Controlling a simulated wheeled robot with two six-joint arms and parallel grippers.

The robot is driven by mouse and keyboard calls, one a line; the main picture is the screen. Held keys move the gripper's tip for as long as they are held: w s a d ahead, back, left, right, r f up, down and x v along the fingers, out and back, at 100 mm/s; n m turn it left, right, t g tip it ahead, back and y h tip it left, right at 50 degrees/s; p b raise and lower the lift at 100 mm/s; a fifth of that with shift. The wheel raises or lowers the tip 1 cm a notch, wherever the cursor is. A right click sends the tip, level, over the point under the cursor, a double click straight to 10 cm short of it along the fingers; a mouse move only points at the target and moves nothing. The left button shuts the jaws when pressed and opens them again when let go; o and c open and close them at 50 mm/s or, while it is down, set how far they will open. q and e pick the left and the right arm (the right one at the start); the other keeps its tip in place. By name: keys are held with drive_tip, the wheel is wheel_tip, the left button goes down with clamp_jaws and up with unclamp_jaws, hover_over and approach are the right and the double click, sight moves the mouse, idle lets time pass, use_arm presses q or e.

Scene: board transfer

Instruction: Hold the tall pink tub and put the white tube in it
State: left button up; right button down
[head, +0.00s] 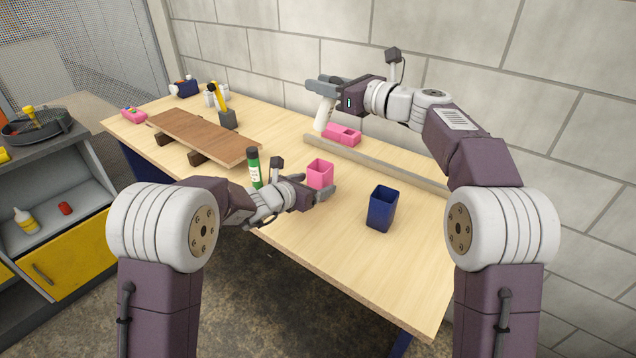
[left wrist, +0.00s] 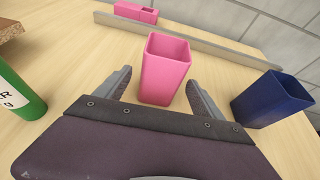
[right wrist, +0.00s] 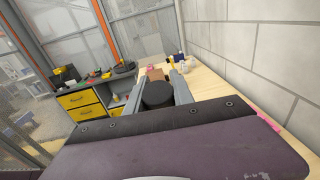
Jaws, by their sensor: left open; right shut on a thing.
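The tall pink tub (head: 320,172) stands upright on the table. My left gripper (head: 313,187) is open, low at the table, with a finger on each side of the tub. In the left wrist view the pink tub (left wrist: 165,72) stands between the spread fingers (left wrist: 160,92), with gaps visible beside it. My right gripper (head: 320,86) is shut on the white tube (head: 324,115), raised over the far side of the table. The tube hangs down, slightly tilted. In the right wrist view a dark round end (right wrist: 157,95) shows between the fingers.
A dark blue tub (head: 382,208) stands right of the pink tub. A green bottle (head: 254,168) stands close to my left arm. A low pink box (head: 342,134) lies by the grey rail (head: 375,161). A wooden board (head: 205,136) rests on blocks at the left.

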sight(315, 183)
use_arm(q)
drive_tip(key=shift+x, duration=1.85)
drive_tip(key=c, duration=1.4)
drive_tip(key=shift+c, duration=0.2)
use_arm(e)
wheel_tip(315, 183, down, 13)
drive_tip(key=c, duration=1)
unclamp_jaws()
drive_tip(key=v, duration=1.2)
